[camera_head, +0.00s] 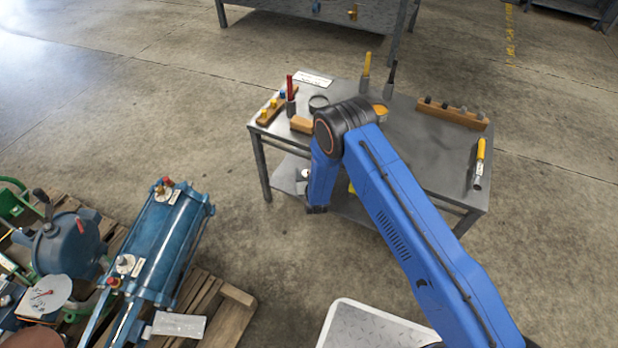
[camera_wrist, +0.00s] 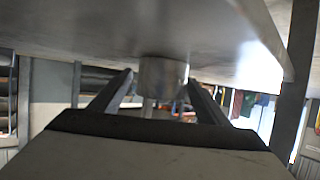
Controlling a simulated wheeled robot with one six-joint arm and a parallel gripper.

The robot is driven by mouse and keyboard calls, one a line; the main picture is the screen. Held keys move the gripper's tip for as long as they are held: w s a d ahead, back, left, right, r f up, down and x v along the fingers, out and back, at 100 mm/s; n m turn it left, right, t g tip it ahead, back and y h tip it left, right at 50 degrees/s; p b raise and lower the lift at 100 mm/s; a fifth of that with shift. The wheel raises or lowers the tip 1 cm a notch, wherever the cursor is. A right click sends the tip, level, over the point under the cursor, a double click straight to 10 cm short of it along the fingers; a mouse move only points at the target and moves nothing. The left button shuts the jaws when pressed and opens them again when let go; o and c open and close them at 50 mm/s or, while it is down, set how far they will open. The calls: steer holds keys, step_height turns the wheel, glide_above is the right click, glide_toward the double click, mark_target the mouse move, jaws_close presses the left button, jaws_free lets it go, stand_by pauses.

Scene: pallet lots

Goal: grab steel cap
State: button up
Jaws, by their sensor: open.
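In the wrist view, a short grey metal cylinder (camera_wrist: 163,72), which looks like the steel cap, meets a grey metal surface (camera_wrist: 90,30) that fills the top of the picture. My gripper (camera_wrist: 159,80) is open and empty. Its two dark fingers point at the cylinder, one tip on each side of it in the picture. I cannot tell whether the tips reach alongside it or stop short. In the head view, my forearm hangs down at the table's near left edge and the gripper's fingers are hidden. A small pale round thing (camera_head: 305,173) shows on the lower shelf beside my arm.
The grey metal table (camera_head: 420,150) holds upright-handled tools, a wooden block (camera_head: 302,125), a wooden rack (camera_head: 452,113) and a yellow-handled tool (camera_head: 479,163). A table leg (camera_wrist: 296,75) stands right in the wrist view. A blue machine (camera_head: 160,245) sits on a pallet at left.

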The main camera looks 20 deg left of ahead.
steer(key=shift+x, duration=1)
steer(key=c, duration=1.3)
